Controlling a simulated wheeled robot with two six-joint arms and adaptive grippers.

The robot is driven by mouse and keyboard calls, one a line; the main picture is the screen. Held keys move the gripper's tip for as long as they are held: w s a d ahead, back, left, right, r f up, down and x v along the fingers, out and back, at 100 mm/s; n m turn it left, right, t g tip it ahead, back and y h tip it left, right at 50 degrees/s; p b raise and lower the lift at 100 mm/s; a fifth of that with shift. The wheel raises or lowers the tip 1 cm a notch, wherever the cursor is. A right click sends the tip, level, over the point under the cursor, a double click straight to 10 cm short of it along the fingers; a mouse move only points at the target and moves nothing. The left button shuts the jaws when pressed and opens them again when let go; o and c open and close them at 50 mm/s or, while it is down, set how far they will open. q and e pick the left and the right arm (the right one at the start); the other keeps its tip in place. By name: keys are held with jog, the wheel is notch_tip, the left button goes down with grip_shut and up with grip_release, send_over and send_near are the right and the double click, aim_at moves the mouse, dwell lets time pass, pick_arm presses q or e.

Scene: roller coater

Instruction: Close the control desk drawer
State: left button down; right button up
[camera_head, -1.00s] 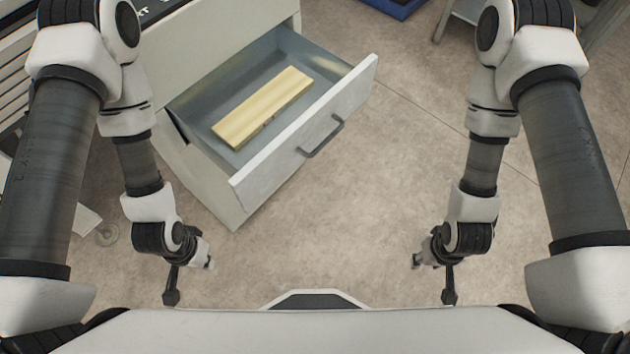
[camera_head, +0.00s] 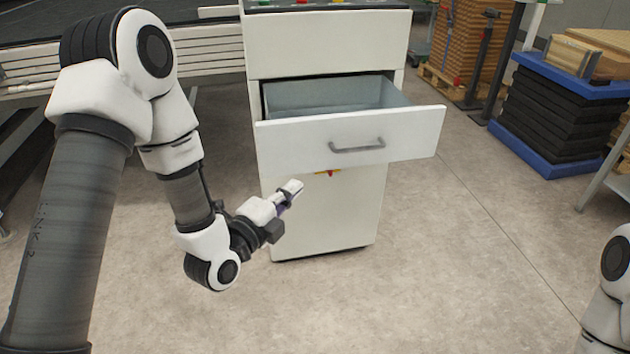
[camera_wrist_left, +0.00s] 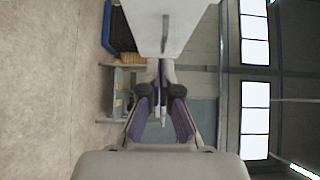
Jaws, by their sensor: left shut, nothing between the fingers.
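The control desk (camera_head: 330,45) is a pale cabinet standing upright on the floor. Its drawer (camera_head: 285,135) is pulled out, with a white front, a grey bar handle (camera_head: 357,146) and a grey inside. The drawer's bottom is hidden behind its front. My left gripper (camera_head: 291,191) is shut and empty, below and in front of the left part of the drawer front. In the left wrist view its fingers (camera_wrist_left: 160,88) come together, and the white drawer front (camera_wrist_left: 190,25) with its handle (camera_wrist_left: 166,35) shows beyond them. My right gripper is out of view.
A blue pallet with a black stack (camera_head: 550,112) stands at the right, with brown stacked material (camera_head: 470,40) behind. A slatted machine (camera_head: 60,65) lies left of the desk. The floor (camera_head: 450,260) in front and to the right is clear.

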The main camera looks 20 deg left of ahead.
pick_arm(q)
send_near(323, 147)
jog(key=w+d, duration=0.2)
jog(key=d, duration=0.1)
jog(key=w, duration=0.1)
jog(key=w+a, duration=0.1)
jog(key=w, duration=0.1)
jog(key=shift+w+a+b, duration=0.25)
jog(key=shift+w+b, duration=0.05)
jog(key=shift+w+a, duration=0.1)
jog(key=shift+w, duration=0.15)
